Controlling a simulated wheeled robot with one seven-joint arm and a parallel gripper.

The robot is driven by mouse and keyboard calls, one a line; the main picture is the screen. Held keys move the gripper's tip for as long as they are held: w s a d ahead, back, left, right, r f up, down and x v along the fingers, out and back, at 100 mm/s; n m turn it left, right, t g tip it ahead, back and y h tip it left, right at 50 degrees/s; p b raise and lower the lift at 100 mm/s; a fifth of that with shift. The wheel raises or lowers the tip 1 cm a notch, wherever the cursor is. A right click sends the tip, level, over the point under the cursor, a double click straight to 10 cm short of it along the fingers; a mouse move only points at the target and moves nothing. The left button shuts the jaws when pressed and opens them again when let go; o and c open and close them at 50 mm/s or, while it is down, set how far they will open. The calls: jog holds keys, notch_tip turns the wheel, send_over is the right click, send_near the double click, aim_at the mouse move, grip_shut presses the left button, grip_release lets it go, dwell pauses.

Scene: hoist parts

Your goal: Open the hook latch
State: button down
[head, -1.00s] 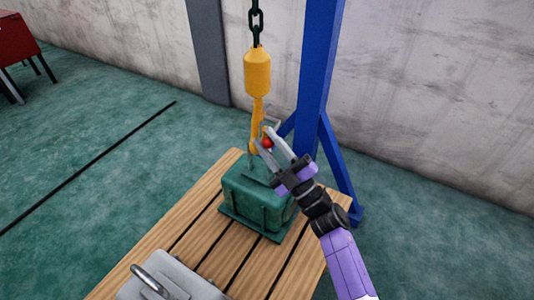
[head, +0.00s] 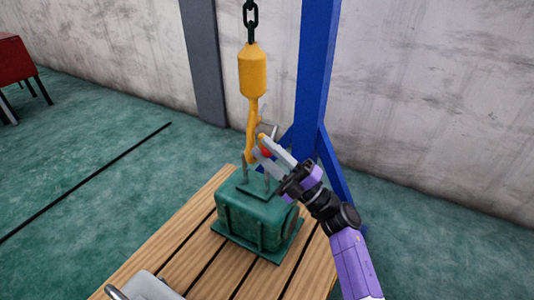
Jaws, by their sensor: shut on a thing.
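The yellow hook (head: 251,128) hangs from a chain above the green block (head: 250,218). Its latch (head: 267,130) is a small grey piece at the right side of the hook, partly hidden by the fingers. A red part (head: 266,153) shows between my gripper's fingers. My gripper (head: 262,149) reaches in from the right, at the hook's lower part, and is shut on the red part, which seems to belong to the latch. I cannot tell whether the latch is open. Thin grey lifting parts stand up from the block below the hook.
The block stands on a slatted wooden pallet or table (head: 190,240). A blue post (head: 317,80) with slanted braces stands close behind the gripper. A grey part (head: 150,288) lies at the front left. Open floor lies to the left.

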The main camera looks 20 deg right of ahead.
jog(key=shift+f, duration=0.25)
